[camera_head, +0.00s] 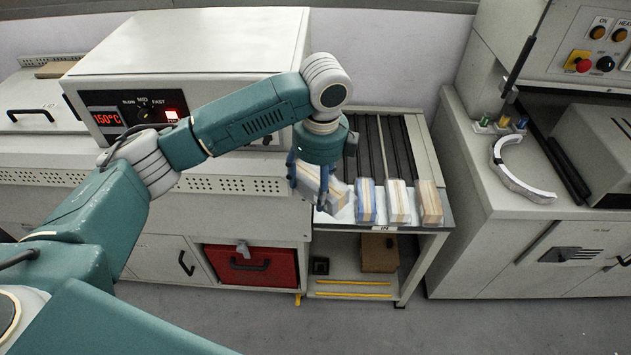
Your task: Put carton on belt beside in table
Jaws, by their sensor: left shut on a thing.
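My left gripper (318,197) is over the left front of the small roller table, its fingers pointing down. It is shut on a pale carton with an orange-tan stripe (309,178), which looks tilted between the fingers and is partly hidden by them. A row of similar small cartons stands near the front edge of the roller table (431,158): a blue-sided one (366,201), a white and tan one (398,202) and a brown-striped one (430,203). I cannot tell whether the held carton touches the table. My right gripper is not in view.
A white machine with a red 150°C display (113,118) stands at the left. A cabinet with a white curved part (520,183) stands at the right. Below are a red drawer (248,266) and a shelf with a brown box (379,253). The rear of the roller table is clear.

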